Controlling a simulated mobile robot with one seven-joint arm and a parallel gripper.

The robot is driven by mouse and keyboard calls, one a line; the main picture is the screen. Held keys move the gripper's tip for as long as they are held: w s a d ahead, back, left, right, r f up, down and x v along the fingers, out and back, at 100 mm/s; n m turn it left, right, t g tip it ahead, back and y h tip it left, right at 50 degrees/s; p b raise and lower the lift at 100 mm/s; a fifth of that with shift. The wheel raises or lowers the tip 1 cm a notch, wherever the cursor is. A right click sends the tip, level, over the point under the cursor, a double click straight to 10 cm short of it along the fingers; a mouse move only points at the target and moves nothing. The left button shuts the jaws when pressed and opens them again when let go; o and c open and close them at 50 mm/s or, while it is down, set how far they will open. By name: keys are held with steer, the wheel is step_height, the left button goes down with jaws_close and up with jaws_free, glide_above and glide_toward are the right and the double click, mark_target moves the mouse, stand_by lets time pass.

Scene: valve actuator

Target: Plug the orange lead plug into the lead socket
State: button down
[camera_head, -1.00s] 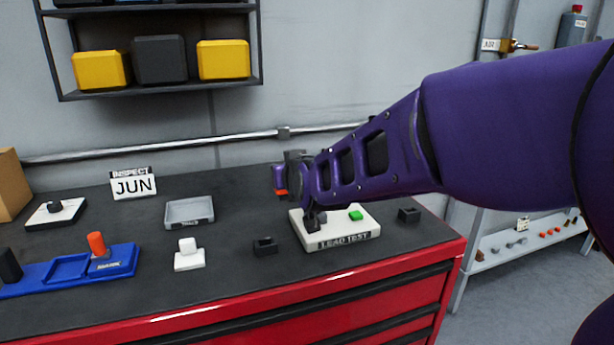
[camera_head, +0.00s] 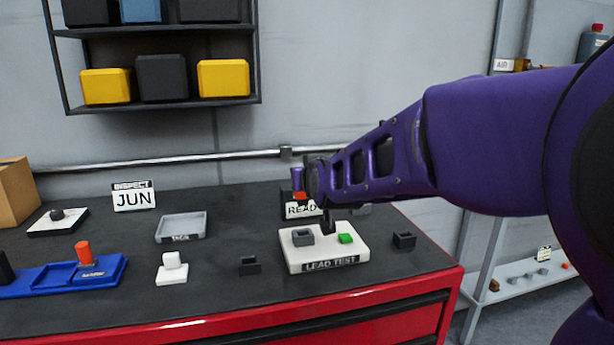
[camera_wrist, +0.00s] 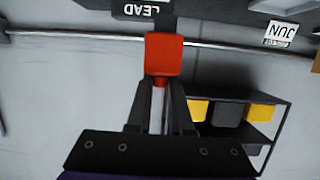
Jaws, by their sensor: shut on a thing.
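My gripper (camera_wrist: 163,95) is shut on the red-orange plug (camera_wrist: 164,54), which sticks out beyond the dark fingers in the wrist view. In the head view the plug (camera_head: 300,197) shows just in front of a dark labelled box (camera_head: 286,204) at the back of the bench. The white LEAD TEST board (camera_head: 325,257) stands below my gripper, with a dark square block (camera_head: 303,237) and a green button (camera_head: 345,239).
Small dark blocks (camera_head: 250,265) (camera_head: 404,240) flank the board. A white block (camera_head: 172,268), a grey tray (camera_head: 181,226), a blue tray (camera_head: 60,277) with an orange cylinder (camera_head: 84,253) and the JUN sign (camera_head: 134,196) stand to the left. A wall rail (camera_head: 160,155) runs behind.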

mark_target(303, 200)
stand_by(0.4)
step_height(303, 200, down, 6)
steer(key=b, duration=0.5)
steer(key=shift+r+b, duration=0.1)
steer(key=shift+b, duration=0.2)
steer(key=shift+f, duration=1.4)
stand_by(0.9)
steer(key=c, duration=0.7)
jaws_free()
steer(key=shift+c, duration=0.2)
